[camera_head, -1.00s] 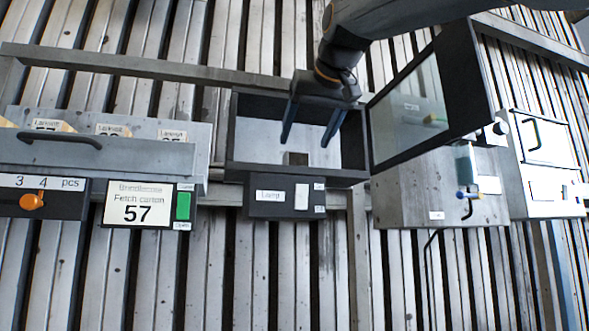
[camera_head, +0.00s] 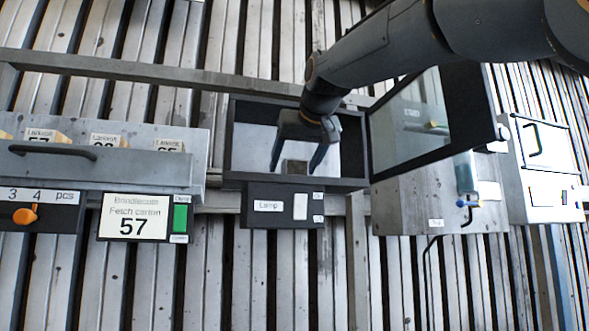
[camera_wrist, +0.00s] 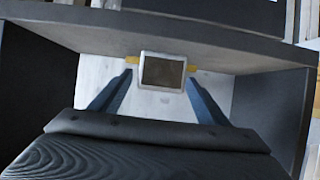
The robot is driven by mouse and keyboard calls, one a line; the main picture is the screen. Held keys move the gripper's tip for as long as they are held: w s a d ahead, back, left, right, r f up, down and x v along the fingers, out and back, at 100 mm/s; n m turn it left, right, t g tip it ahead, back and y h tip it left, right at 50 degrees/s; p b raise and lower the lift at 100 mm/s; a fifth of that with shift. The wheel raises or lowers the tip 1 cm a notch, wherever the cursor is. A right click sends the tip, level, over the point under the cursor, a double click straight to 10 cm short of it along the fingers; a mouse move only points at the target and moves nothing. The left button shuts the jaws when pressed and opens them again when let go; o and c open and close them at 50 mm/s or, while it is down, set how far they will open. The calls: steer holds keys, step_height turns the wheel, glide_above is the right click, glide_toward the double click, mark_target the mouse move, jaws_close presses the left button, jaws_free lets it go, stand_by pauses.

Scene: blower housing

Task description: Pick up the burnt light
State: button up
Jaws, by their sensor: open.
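The burnt light is a small dark square in a pale frame (camera_wrist: 162,72), inside the open lamp box (camera_head: 232,150). In the head view the light (camera_head: 295,167) shows low in the box, between my fingers. My gripper (camera_head: 296,168) is open and reaches into the box from above. In the wrist view my gripper (camera_wrist: 160,88) has one blue finger on each side of the light, with a gap on both sides. Small yellow tabs stick out at the light's left and right. I cannot tell whether the fingertips touch anything.
The box's glazed door (camera_head: 410,120) stands open at the right, close to my arm. Below the box is a dark panel labelled Lamp with a white switch (camera_head: 300,206). A drawer of labelled cartons (camera_head: 100,165) and a sign reading 57 (camera_head: 133,216) are at the left.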

steer(key=c, duration=1.2)
